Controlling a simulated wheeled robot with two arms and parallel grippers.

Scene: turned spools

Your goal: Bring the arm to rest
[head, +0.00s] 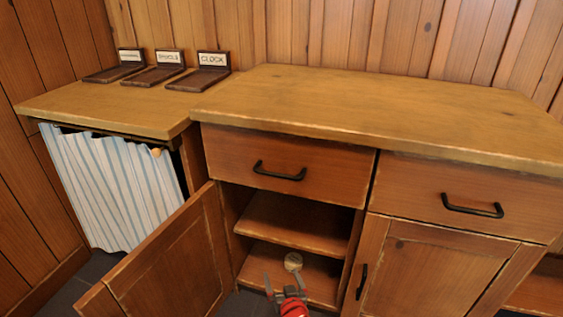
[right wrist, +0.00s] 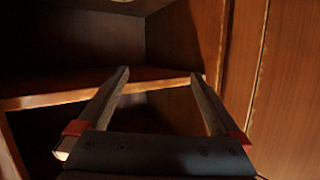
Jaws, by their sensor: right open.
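My right gripper (head: 283,279) is low in the head view, in front of the open cabinet (head: 290,225). Its fingers are apart with nothing between them. In the right wrist view the two fingers (right wrist: 159,74) point into the dark cabinet toward a shelf edge (right wrist: 60,97). A small round pale spool-like thing (head: 293,261) shows at the lower shelf (head: 318,281), just beyond the fingertips and apart from them as far as I can tell. My left gripper is not in view.
The cabinet door (head: 170,262) stands open to the left of my right gripper. Closed drawers (head: 460,190) and a closed door (head: 440,270) are to the right. Labelled dark stands (head: 198,82) sit on the left counter (head: 110,108). The right countertop (head: 380,105) is clear. A striped curtain (head: 115,185) hangs at left.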

